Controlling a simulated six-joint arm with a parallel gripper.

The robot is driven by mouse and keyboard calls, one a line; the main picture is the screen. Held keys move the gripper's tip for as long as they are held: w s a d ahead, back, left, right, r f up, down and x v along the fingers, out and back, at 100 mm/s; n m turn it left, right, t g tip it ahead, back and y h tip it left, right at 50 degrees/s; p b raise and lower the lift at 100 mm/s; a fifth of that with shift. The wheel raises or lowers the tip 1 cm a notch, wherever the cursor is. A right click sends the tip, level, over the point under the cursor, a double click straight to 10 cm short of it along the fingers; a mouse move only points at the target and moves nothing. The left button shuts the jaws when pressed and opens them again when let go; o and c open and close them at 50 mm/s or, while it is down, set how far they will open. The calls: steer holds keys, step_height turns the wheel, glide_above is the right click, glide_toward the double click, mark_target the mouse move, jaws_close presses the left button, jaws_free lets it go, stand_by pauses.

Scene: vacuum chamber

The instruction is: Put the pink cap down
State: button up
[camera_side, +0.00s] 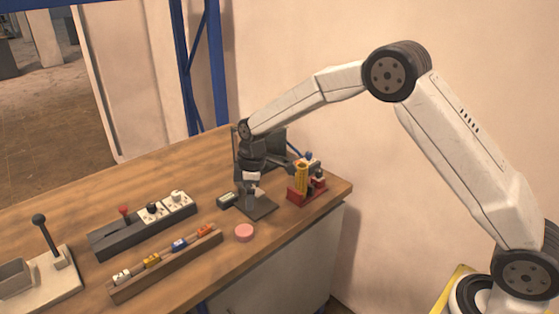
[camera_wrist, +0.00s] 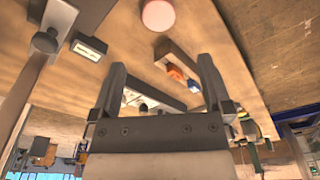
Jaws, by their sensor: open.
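The pink cap (camera_side: 244,233) lies flat on the wooden table near its front edge. In the wrist view the pink cap (camera_wrist: 158,14) shows at the top, beyond the fingertips and apart from them. My gripper (camera_wrist: 161,68) is open, with nothing between its two fingers. In the side view my gripper (camera_side: 252,181) is beside the dark stand, behind the cap; its fingers are hard to make out there.
A dark stand base (camera_side: 256,207) is close behind the cap. A red holder (camera_side: 307,189) with a yellow part is to its right. A wooden rail (camera_side: 168,270) with small coloured blocks and a dark socket strip (camera_side: 145,228) lie left. Bare tabletop (camera_side: 60,218) shows farther left.

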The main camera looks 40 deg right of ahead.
steer(key=s+d+r+m, duration=0.1)
steer(key=s+d+m, duration=0.1)
steer(key=s, duration=0.6)
steer(key=s+d+m+t, duration=0.1)
steer(key=s+d+m, duration=0.1)
steer(key=s+m, duration=0.3)
steer(key=s+d+r+m+h, duration=0.1)
steer(key=s+m, duration=0.3)
steer(key=s, duration=0.9)
steer(key=shift+s+d+r+t, duration=0.25)
steer(key=shift+d+r+t, duration=0.15)
steer(key=shift+d, duration=0.3)
